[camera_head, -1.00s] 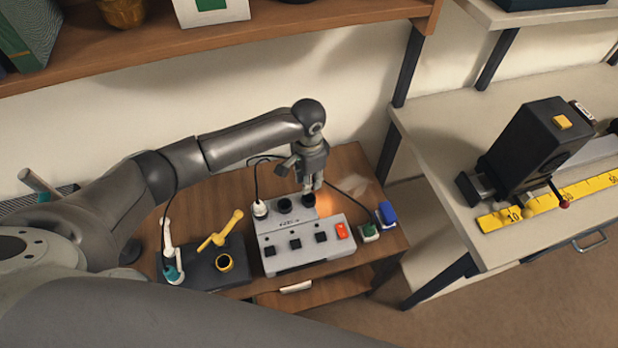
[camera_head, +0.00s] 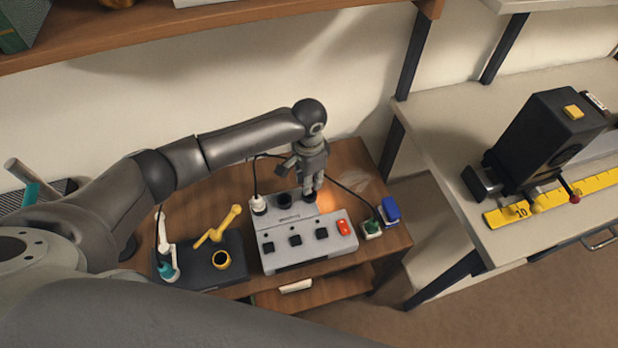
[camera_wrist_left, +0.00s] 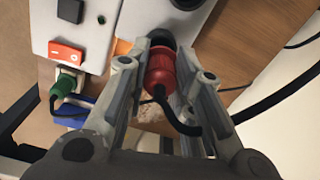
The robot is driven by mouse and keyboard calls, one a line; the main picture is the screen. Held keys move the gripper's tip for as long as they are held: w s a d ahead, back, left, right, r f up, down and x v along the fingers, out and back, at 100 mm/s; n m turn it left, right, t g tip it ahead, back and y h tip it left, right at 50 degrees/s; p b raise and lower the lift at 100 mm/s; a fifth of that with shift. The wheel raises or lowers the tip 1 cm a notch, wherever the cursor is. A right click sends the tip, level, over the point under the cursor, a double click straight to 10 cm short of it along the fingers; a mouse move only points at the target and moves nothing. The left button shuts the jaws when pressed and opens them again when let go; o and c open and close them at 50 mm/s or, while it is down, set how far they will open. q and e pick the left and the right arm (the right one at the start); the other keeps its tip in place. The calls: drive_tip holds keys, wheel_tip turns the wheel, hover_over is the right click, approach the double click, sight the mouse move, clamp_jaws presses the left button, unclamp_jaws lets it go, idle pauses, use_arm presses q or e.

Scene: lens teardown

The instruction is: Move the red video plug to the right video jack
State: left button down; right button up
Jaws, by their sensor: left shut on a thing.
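My left gripper (camera_head: 313,190) points down at the right end of the rear row of jacks on the grey switch box (camera_head: 300,258). In the left wrist view, its fingers (camera_wrist_left: 160,85) are shut on the red video plug (camera_wrist_left: 160,72), with a black cable trailing from it. The plug's front end meets the dark right video jack (camera_wrist_left: 162,38); how deep it sits is hidden. The fingers mostly hide the plug in the head view. The middle jack (camera_head: 284,200) is empty. A white plug (camera_head: 258,205) stands at the left jack.
A red rocker switch (camera_head: 344,228) is on the box's right side. Green (camera_head: 371,229) and blue (camera_head: 390,210) plugs stand to its right. A dark base (camera_head: 200,262) with a yellow lever (camera_head: 226,225) is at left. A black device (camera_head: 548,140) is on the right bench.

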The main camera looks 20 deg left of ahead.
use_arm(q)
drive_tip(key=shift+f+b, duration=0.5)
drive_tip(key=shift+f, duration=1.15)
idle(0.9)
drive_tip(key=c, duration=1.2)
unclamp_jaws()
drive_tip(key=shift+o, duration=0.2)
wheel_tip(320, 180, up, 12)
